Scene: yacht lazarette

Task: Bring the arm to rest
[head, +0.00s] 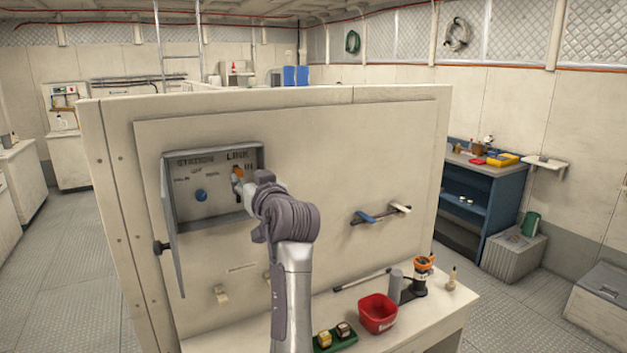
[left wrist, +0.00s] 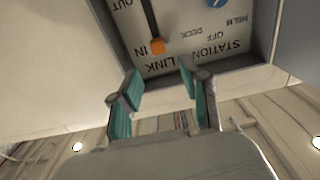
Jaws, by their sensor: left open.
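My left arm rises from the bottom middle of the head view, its gripper (head: 246,185) in front of an open grey control box (head: 210,218) on the cream panel. In the left wrist view the green-padded fingers (left wrist: 159,82) are spread with nothing between them. An orange-tipped lever (left wrist: 157,46) has its tip beside the word IN, a little beyond the fingertips and apart from them. The orange tip (head: 238,173) also shows in the head view, partly behind the gripper. A blue knob (head: 201,195) sits left of it. My right gripper is not in view.
The box's door (head: 171,230) hangs open on the left. A blue-ended handle (head: 368,216) sticks out of the panel at right. A shelf below holds a red bin (head: 378,313), a grey cylinder (head: 395,287) and an orange-topped item (head: 423,265). Floor at left is free.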

